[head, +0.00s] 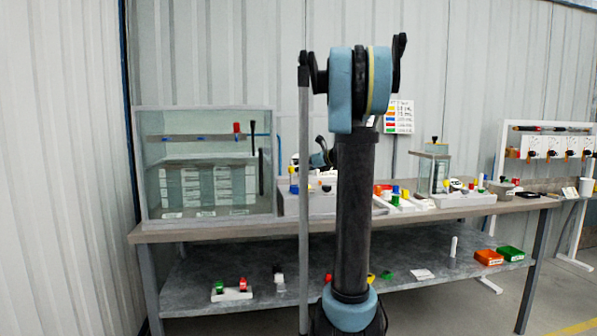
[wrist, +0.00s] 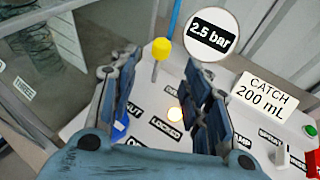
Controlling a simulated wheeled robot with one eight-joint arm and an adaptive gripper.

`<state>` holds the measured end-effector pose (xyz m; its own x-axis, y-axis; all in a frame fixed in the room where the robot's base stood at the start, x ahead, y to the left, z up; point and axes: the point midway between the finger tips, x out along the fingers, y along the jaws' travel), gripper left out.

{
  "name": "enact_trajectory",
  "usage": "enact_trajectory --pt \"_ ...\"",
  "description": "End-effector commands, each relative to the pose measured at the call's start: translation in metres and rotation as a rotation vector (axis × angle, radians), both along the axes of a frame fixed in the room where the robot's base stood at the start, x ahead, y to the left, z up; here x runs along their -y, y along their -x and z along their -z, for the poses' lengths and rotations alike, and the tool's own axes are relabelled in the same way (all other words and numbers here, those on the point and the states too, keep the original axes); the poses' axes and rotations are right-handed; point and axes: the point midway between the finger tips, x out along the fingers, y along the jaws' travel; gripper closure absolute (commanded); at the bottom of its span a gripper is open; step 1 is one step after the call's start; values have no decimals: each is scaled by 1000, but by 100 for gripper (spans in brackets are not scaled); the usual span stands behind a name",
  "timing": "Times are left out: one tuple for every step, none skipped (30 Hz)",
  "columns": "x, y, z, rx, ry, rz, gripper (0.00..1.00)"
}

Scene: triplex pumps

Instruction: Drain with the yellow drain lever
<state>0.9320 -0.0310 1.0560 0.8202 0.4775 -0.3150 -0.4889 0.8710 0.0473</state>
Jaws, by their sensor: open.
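The yellow lever (wrist: 161,48) shows in the wrist view as a yellow knob on a thin upright stem, standing on a white panel (wrist: 150,145). My gripper (wrist: 160,75) is open, with one dark finger on each side of the picture's middle. The lever's knob appears in the gap between the fingers, toward the far end; whether it is within their reach I cannot tell. Nothing is held. The label near the right finger is mostly hidden. In the head view my arm covers the middle of the bench, and the gripper is only partly visible behind it.
In the wrist view a blue knob (wrist: 120,124) sits by the left finger, near a LOCKED label. A round 2.5 bar sign (wrist: 211,33) and a CATCH 200 mL sign (wrist: 262,94) stand beyond. A glass tank (head: 207,165) stands on the bench (head: 240,229) at left.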

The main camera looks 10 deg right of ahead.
Motion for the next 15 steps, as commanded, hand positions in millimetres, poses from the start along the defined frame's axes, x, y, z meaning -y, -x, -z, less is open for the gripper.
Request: enact_trajectory --pt "3 4 -1 0 0 1 56" --pt "4 6 -2 0 0 1 56" --pt "5 7 -3 0 0 1 56" --pt "5 9 -3 0 0 0 56" --pt "6 10 -3 0 0 0 56" --pt "6 10 -4 0 0 0 56" --pt "6 11 -4 0 0 0 56" --pt "6 11 -4 0 0 -1 56" --pt "6 11 -4 0 0 -1 56" --pt "6 11 -4 0 0 -1 56" --pt "6 11 -4 0 0 -1 56" --pt "6 11 -4 0 0 -1 56" --pt "6 11 -4 0 0 -1 56" --pt "6 11 -4 0 0 -1 56" --pt "6 11 -4 0 1 -1 65"
